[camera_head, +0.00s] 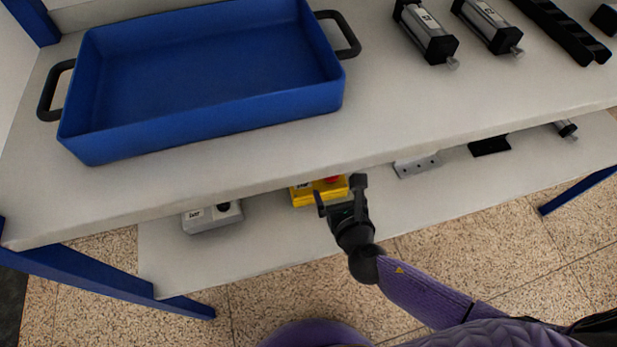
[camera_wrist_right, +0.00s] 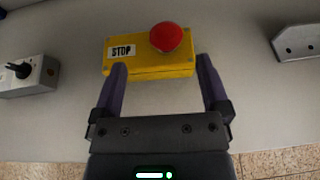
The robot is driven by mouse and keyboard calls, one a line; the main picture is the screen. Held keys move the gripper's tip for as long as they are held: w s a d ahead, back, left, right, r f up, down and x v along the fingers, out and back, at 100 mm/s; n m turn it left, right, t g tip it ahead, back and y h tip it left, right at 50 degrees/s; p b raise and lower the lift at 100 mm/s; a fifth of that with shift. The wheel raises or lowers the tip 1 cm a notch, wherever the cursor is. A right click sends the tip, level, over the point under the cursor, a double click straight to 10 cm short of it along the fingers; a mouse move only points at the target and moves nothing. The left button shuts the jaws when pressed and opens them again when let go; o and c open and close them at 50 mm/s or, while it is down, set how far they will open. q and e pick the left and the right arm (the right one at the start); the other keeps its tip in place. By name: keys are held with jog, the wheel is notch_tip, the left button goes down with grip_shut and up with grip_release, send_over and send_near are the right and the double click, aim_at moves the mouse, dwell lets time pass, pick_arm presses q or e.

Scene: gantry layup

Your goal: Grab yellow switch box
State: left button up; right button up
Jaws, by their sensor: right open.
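The yellow switch box (camera_head: 306,195) sits on the lower shelf, partly hidden by the upper shelf's edge and my right gripper. In the right wrist view the yellow switch box (camera_wrist_right: 150,66) shows a red mushroom button and a STOP label. My right gripper (camera_head: 340,189) is open at the box's near side. In the right wrist view its two fingers (camera_wrist_right: 160,72) point at the box, with the tips at or close to its near edge; I cannot tell whether they touch. Nothing is between the fingers lower down. My left gripper is not in view.
A grey switch box (camera_head: 212,217) is to the left on the lower shelf (camera_head: 270,245). A grey bracket (camera_head: 417,166) and a black block (camera_head: 489,145) lie to the right. Above, the upper shelf (camera_head: 400,115) holds a blue tray (camera_head: 210,125) and two cylinders (camera_head: 428,35); its edge overhangs closely.

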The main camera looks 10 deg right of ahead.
aim_at(333, 179)
jog(key=b+x, duration=0.1)
jog(key=x, duration=0.1)
jog(key=b+x, duration=0.1)
jog(key=x, duration=0.1)
jog(key=b+x, duration=0.1)
jog(key=x, duration=0.1)
jog(key=shift+d+f, duration=0.35)
jog(key=shift+f, duration=0.05)
jog(key=shift+w+b, duration=0.3)
jog(key=shift+b, duration=0.1)
jog(key=shift+r, duration=0.2)
jog(key=c, duration=1.1)
grip_shut()
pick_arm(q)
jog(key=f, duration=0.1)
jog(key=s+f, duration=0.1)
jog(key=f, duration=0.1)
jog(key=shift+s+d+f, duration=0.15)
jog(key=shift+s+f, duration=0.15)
